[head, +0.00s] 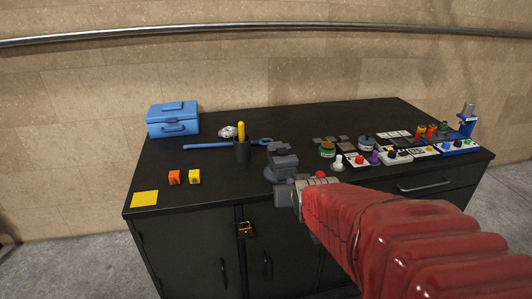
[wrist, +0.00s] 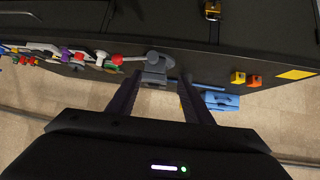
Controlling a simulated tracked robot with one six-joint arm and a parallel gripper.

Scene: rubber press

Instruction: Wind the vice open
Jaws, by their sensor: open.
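The grey vice (head: 283,158) stands at the front edge of the black cabinet top, and its lower part is partly hidden by my arm in the head view. In the wrist view, the vice (wrist: 156,66) lies just beyond my fingertips. A light bar with a red knob (wrist: 117,60) sticks out from the vice's side; it looks like its handle. The red knob also shows in the head view (head: 320,174), just above my arm. My gripper (wrist: 162,80) is open and empty, its two dark fingers apart. In the head view its fingers are hard to make out.
Right of the vice, a crowded row holds a green jar (head: 327,150), a purple knob (head: 375,157) and switch boxes (head: 460,147).

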